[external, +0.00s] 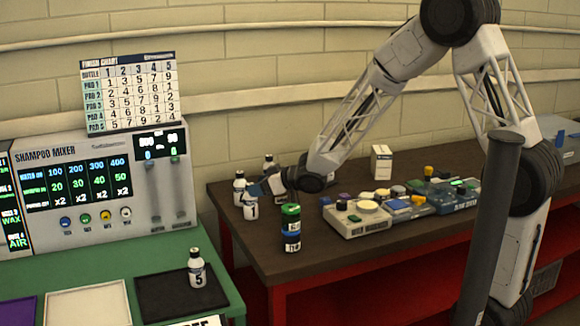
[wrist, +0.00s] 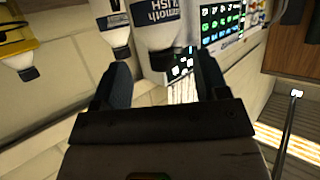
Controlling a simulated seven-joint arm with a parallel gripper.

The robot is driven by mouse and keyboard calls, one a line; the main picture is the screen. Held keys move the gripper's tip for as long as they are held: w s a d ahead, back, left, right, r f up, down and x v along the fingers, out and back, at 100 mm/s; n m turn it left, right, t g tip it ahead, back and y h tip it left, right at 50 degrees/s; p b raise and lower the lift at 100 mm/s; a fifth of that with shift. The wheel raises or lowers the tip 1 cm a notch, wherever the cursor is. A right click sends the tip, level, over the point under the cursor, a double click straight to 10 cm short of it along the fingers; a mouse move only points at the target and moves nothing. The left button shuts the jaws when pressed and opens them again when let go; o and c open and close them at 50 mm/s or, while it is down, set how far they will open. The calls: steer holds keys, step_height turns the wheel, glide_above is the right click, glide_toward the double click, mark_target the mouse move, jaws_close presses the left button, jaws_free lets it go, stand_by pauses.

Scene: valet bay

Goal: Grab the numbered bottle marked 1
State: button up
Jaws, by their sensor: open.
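The bottle marked 1 (external: 251,210) stands upright on the dark tabletop at its left end. It is white with a dark label band, and its top is partly hidden by my gripper (external: 266,186). My gripper is open, its fingers close to the upper part of that bottle; I cannot tell whether they touch it. In the wrist view, a white bottle with dark lettering (wrist: 158,30) shows beyond and between the fingertips of my gripper (wrist: 164,78). Its number is not visible there.
Other white bottles stand close behind, at the left (external: 239,188) and back (external: 268,163). A green-capped dark bottle (external: 291,232) stands just right. Bottle 5 (external: 197,272) stands on a black mat.

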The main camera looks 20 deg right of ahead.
steer(key=shift+w+a, duration=0.1)
stand_by(0.3)
steer(key=shift+x, duration=2.55)
steer(key=shift+a, duration=0.1)
steer(key=c, duration=1.1)
steer(key=shift+o, duration=0.2)
steer(key=shift+r, duration=0.3)
jaws_close()
step_height(320, 180, up, 9)
steer(key=shift+r, duration=0.2)
